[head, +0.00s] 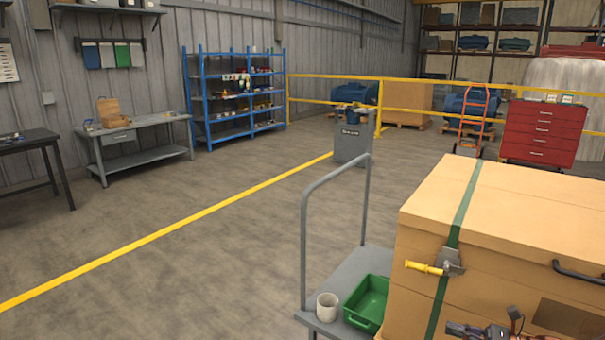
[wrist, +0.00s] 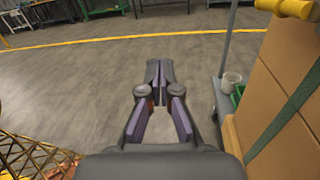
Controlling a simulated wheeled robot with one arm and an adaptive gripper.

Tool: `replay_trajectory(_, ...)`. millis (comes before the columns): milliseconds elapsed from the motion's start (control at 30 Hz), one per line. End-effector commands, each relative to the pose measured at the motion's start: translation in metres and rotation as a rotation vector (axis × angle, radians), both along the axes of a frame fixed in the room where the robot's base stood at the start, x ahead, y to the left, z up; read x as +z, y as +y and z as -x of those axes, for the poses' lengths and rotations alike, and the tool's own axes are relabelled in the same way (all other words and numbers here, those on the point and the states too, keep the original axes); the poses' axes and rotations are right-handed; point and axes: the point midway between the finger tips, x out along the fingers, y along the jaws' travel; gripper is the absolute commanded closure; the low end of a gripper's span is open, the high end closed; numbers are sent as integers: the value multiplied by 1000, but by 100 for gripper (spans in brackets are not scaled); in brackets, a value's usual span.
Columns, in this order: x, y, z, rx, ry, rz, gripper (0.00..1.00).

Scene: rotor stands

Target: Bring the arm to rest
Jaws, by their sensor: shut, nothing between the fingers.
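My gripper (wrist: 159,75) shows in the wrist view with its two dark fingers together and nothing between them. It hangs over bare concrete floor, to the left of the cart and the large tan crate (wrist: 277,90).
A yellow mesh (wrist: 30,155) is close at the wrist view's lower left. Open floor (head: 200,270) lies left.

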Motion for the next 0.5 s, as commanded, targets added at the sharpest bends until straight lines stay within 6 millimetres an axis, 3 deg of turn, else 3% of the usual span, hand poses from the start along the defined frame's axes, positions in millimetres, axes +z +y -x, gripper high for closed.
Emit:
replay_trajectory(267, 50, 84, -6, 209, -84, 134, 100)
replay_trajectory(500, 86, 162, 13, 422, -174, 276, 100)
